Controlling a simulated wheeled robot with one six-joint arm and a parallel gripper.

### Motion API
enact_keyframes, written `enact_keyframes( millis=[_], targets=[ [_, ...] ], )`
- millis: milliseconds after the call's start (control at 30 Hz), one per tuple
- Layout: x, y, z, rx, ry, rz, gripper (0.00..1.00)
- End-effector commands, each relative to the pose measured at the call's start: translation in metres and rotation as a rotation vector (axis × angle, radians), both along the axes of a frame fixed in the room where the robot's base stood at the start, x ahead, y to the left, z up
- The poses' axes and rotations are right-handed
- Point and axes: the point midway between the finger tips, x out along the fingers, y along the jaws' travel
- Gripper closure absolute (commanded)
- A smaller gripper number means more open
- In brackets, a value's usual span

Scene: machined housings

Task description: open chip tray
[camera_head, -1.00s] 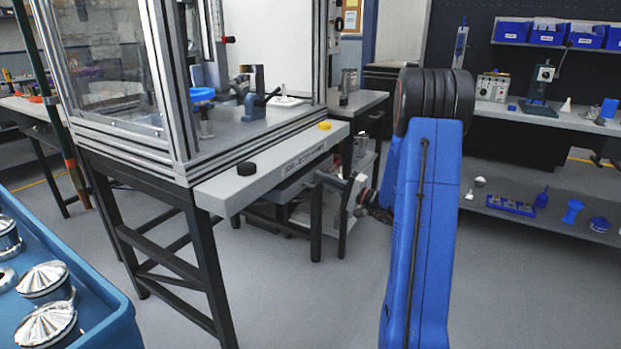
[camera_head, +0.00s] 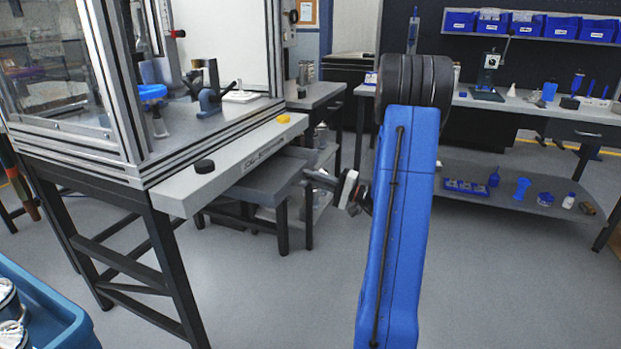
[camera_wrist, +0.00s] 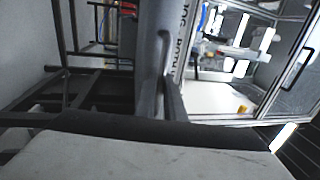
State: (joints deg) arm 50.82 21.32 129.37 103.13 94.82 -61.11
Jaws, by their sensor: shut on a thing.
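The chip tray (camera_head: 262,182) is a shallow grey drawer under the front panel of the machine enclosure. It sticks out from below the panel, with part of its open inside showing. My gripper (camera_head: 312,178) is at the tray's front edge and shut on its handle. In the wrist view the slim grey handle (camera_wrist: 167,52) runs up the picture, with my gripper (camera_wrist: 172,98) at its lower end. The exact finger contact is small and partly hidden.
Black table legs (camera_head: 165,260) stand at left. A blue bin (camera_head: 50,305) is at lower left. A workbench (camera_head: 540,108) is behind at right. The floor in front is clear.

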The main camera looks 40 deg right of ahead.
Motion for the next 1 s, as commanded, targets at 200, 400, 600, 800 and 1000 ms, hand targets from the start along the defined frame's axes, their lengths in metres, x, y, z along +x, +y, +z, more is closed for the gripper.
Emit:
enact_keyframes(
  millis=[200,400,600,800,1000],
  targets=[
    [0.0,0.0,-0.001,0.0,0.001,0.0,0.83],
    [-0.001,-0.001,-0.001,0.0,0.001,-0.001,0.83],
    [-0.015,-0.01,-0.004,0.0,0.0,-0.003,0.83],
    [-0.045,-0.027,-0.01,0.001,0.0,-0.005,0.83],
    [-0.075,-0.045,-0.017,0.001,0.001,-0.004,0.83]
  ],
)
